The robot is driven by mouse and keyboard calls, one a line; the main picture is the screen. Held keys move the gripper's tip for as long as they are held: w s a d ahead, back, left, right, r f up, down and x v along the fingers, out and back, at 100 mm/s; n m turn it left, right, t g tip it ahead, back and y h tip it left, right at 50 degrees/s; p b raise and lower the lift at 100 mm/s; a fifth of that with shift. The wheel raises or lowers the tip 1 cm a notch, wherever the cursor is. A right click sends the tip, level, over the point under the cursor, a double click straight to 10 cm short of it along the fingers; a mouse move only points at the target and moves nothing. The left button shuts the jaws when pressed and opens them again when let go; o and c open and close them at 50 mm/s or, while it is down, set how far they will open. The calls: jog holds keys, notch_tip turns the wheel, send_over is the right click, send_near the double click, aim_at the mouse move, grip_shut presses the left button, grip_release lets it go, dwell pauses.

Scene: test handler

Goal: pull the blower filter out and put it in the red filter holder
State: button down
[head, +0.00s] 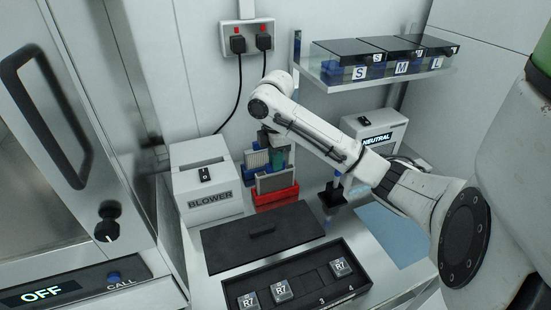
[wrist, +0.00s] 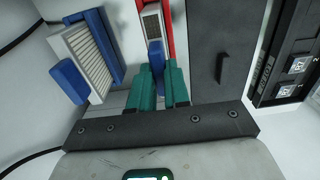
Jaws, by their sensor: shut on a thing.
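The white blower box (head: 208,190) stands at the left of the bench. The red filter holder (head: 276,197) sits to its right and also shows in the wrist view (wrist: 168,25). A grey-meshed filter (head: 276,181) stands upright in the red holder; its mesh shows in the wrist view (wrist: 152,22). I cannot tell whether it is fully seated. My gripper, with green fingers (wrist: 160,85), is shut on this filter's blue handle (wrist: 156,55). In the head view my gripper (head: 277,155) is just behind and above the filter, partly hidden by the arm.
A blue holder with a white-finned filter (wrist: 85,55) stands close beside the red one. A dark lidded plate (head: 255,238) and a black tray (head: 300,285) with R7 blocks lie in front. A black stand (head: 333,197) is to the right. A shelf (head: 375,72) hangs above.

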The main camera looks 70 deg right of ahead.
jog(key=shift+f, duration=0.25)
jog(key=c, duration=1)
grip_release()
jog(key=shift+r, duration=0.15)
notch_tip(320, 180, up, 11)
jog(key=shift+f+p, duration=0.2)
jog(key=shift+p, duration=0.4)
